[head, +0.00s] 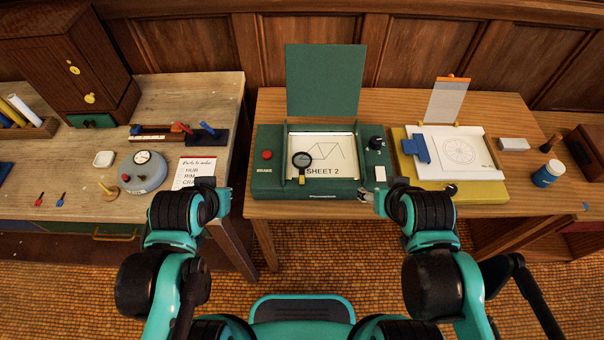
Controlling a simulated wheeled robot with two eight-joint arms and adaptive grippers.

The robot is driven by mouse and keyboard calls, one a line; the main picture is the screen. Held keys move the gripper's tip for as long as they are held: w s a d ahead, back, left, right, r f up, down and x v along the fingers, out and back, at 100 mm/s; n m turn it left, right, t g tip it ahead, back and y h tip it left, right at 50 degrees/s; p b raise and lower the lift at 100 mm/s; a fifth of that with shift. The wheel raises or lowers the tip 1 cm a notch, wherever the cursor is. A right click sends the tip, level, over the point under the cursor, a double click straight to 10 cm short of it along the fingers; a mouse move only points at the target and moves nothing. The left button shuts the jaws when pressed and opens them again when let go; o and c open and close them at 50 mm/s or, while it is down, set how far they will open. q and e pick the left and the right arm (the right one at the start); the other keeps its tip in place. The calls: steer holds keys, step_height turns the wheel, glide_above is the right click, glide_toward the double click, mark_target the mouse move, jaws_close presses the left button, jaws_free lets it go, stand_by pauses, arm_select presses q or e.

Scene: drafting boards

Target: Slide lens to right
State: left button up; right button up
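The lens (302,160) is a round black-rimmed magnifier with a short yellow part below it. It sits at the left side of the lit white window with SHEET 2 (336,153), over the left end of a zigzag line drawing. The window is in a green box (270,185) whose lid stands open at the back. My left gripper (224,198) is left of the box's front corner, apart from the lens. My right gripper (366,201) is at the box's front right edge, also apart from the lens. Both look empty; their finger gaps are too small to judge.
The box has a red button (267,154) at left and a black knob (376,143) at right. A yellow board (480,198) with a blue block (416,149) stands to the right. A blue jar (548,173) is farther right. A gap separates the two tables.

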arm_select(q)
steer(key=o, duration=0.5)
steer(key=shift+w+d, duration=0.1)
steer(key=shift+o, duration=0.5)
steer(key=w+d+g+b, duration=0.1)
steer(key=w+d+g, duration=0.2)
steer(key=w+d, duration=0.4)
steer(key=shift+w+d+r+g+h, duration=0.15)
steer(key=shift+d+g+h, duration=0.15)
steer(key=g+b, duration=0.1)
steer(key=g, duration=0.2)
glide_toward(302, 178)
steer(key=shift+w+f, duration=0.25)
steer(key=shift+w+d+f+g, duration=0.1)
steer(key=shift+d+f+g, duration=0.1)
steer(key=shift+f+g, duration=0.1)
steer(key=shift+d+f, duration=0.1)
steer(key=shift+f, duration=0.15)
step_height(302, 178, down, 7)
steer(key=b, duration=0.3)
jaws_close()
